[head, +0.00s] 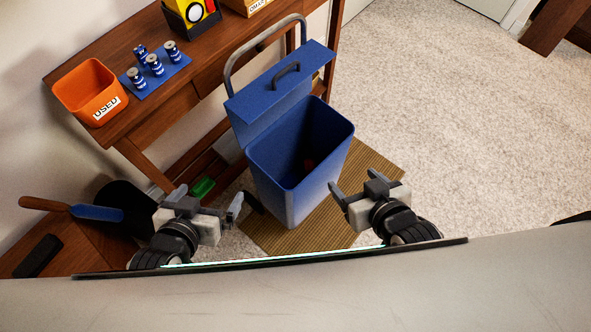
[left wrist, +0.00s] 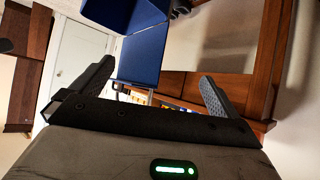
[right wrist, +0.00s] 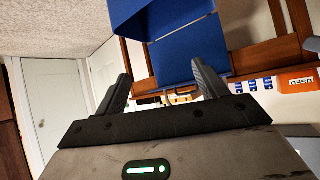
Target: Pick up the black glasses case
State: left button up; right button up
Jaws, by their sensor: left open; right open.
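A black, long case (head: 38,256), which looks like the glasses case, lies on the wooden surface at the lower left of the head view. I cannot make it out in either wrist view. My left gripper (head: 207,200) is open and empty, to the right of the case and well apart from it. Its two fingers also show in the left wrist view (left wrist: 153,82). My right gripper (head: 355,186) is open and empty, beside the bin's right side in the head view. Its fingers show in the right wrist view (right wrist: 163,84).
A blue bin (head: 282,195) with its lid raised stands on a woven mat (head: 365,165) between my grippers. A wooden desk (head: 130,50) behind carries an orange box (head: 85,85) and several batteries on a blue mat (head: 165,84).

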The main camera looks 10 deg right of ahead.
aim_at(42, 255)
jog(key=z, duration=0.75)
jog(key=i, duration=0.1)
jog(key=u, duration=4.25)
jog(key=i, duration=1.1)
jog(key=z, duration=0.3)
